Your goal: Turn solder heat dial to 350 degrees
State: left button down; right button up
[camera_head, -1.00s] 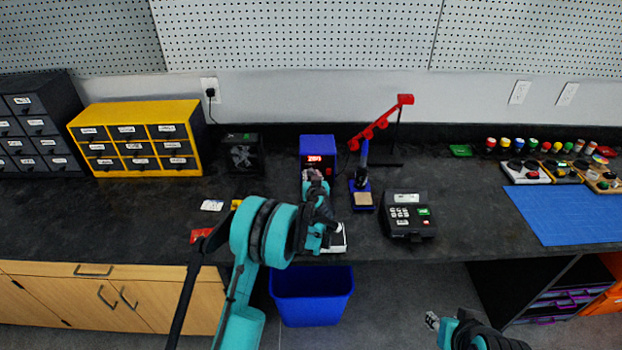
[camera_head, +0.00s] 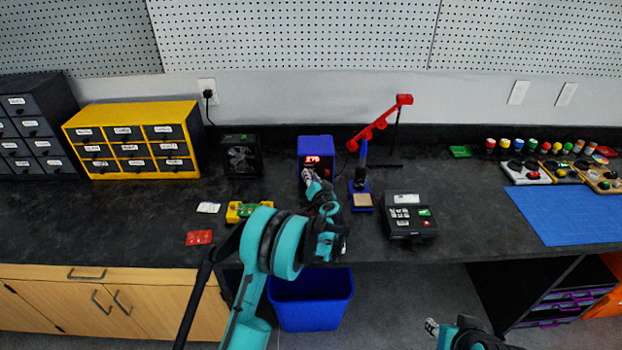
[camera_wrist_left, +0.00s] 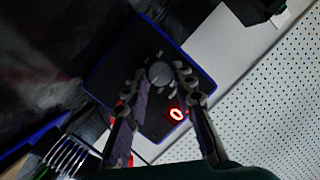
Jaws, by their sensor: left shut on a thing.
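The blue soldering station (camera_head: 316,144) with a black front stands at the back middle of the bench. Its red lit display (camera_head: 318,160) is too small to read surely. My left gripper (camera_head: 309,178) is at its front, hiding the dial in the head view. In the left wrist view the round grey dial (camera_wrist_left: 159,74) sits between the two fingertips, and the gripper (camera_wrist_left: 160,82) is shut on it. Part of the red display (camera_wrist_left: 177,114) shows beside it. My right gripper (camera_head: 432,326) is low at the bottom, away from the bench; its jaws are unclear.
A soldering iron in its stand (camera_head: 362,187) and a black keypad device (camera_head: 409,217) are right of the station. A yellow multimeter-like item (camera_head: 240,211) and red board (camera_head: 199,237) lie left. A blue bin (camera_head: 312,302) stands below the bench edge.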

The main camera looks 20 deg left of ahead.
dwell(0.3)
pick_arm(q)
jog(key=c, duration=1.3)
grip_release()
jog(key=shift+o, duration=0.2)
jog(key=v, duration=1.2)
